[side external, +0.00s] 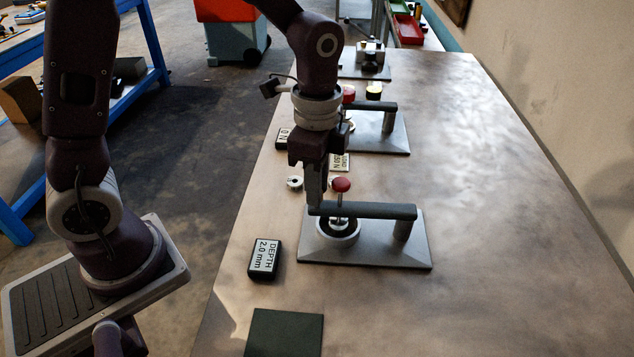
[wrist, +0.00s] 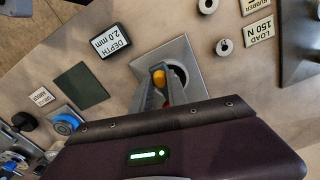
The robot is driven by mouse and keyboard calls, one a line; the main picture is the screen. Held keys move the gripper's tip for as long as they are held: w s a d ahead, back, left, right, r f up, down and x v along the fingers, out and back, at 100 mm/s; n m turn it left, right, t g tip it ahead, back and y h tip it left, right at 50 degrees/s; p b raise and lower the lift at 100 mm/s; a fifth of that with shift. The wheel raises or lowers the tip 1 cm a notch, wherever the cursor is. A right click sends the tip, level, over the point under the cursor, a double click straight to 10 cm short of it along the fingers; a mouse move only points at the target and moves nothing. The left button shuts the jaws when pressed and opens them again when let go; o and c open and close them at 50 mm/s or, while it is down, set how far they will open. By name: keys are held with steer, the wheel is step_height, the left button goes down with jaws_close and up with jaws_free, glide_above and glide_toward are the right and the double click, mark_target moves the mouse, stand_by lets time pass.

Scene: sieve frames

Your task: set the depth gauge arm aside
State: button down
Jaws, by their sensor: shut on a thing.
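The depth gauge arm (side external: 375,211) is a dark horizontal bar. Its right end is at the post (side external: 402,231) on a grey base plate (side external: 375,258), and its left end is at my gripper. A red knob on a thin stem (side external: 341,185) stands by the bar, above a dark round opening in the plate. My gripper (side external: 315,204) points down and is shut on the bar's left end. In the wrist view the fingers (wrist: 160,94) reach over the base plate (wrist: 185,50), with an orange-yellow knob (wrist: 158,77) near their tips. The grip itself is partly hidden there.
A black block reading "DEPTH 2.0 mm" (side external: 264,259) stands left of the plate. A dark green square mat (side external: 285,332) lies in front, empty. A second similar fixture (side external: 385,142) and a small metal ring (side external: 294,182) are behind. The right side of the table is clear.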

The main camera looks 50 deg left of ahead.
steer(key=shift+s+d+n, duration=0.25)
steer(key=shift+d+n, duration=0.05)
steer(key=d+n, duration=1.6)
steer(key=d, duration=0.5)
steer(key=shift+n, duration=0.3)
steer(key=shift+w, duration=0.15)
steer(key=c, duration=1.3)
jaws_free()
steer(key=shift+r, duration=0.1)
